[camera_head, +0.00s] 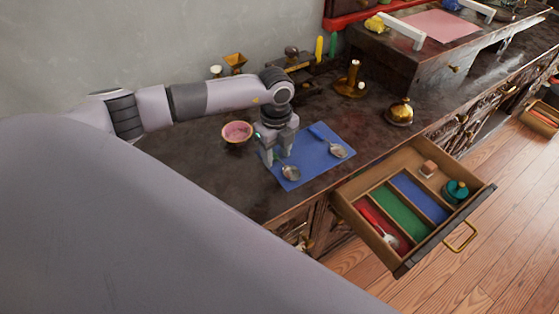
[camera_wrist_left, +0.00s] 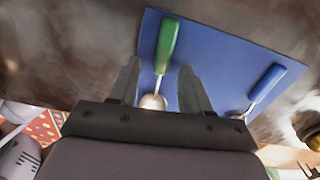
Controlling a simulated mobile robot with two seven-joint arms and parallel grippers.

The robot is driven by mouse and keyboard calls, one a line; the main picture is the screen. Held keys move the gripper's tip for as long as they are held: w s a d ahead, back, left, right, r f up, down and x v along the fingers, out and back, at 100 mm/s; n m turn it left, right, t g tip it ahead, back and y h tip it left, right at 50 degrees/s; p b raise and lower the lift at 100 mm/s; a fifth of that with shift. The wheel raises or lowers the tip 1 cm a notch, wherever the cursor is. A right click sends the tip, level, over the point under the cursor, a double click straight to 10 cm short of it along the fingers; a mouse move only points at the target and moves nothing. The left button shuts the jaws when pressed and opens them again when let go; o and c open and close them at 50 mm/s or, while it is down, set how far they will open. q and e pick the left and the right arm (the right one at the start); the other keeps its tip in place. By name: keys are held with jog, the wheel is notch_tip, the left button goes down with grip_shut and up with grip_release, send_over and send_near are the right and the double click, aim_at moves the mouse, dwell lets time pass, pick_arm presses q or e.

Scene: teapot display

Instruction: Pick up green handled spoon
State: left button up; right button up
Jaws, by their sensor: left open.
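The green-handled spoon lies on a blue mat (camera_head: 312,168); its metal bowl (camera_head: 290,172) shows in the head view, while its handle is hidden behind my gripper. In the left wrist view its green handle (camera_wrist_left: 167,45) points away between the fingers. My left gripper (camera_head: 278,156) is open over this spoon, pointing down, with its fingers (camera_wrist_left: 160,66) on either side of it and not closed on it. Whether the fingertips touch the mat, I cannot tell. A blue-handled spoon (camera_head: 335,151) lies on the mat to the right. My right gripper is not in view.
A pink bowl (camera_head: 237,132) stands left of the gripper. An open drawer (camera_head: 402,258) juts out at front right, with red, green and blue compartments and a teal item (camera_head: 456,190). A brass candlestick (camera_head: 351,80) and brass bell-like object (camera_head: 400,112) stand behind on the counter.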

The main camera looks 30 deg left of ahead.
pick_arm(q)
jog(key=shift+c, duration=0.3)
grip_shut()
jog(key=shift+r, duration=0.1)
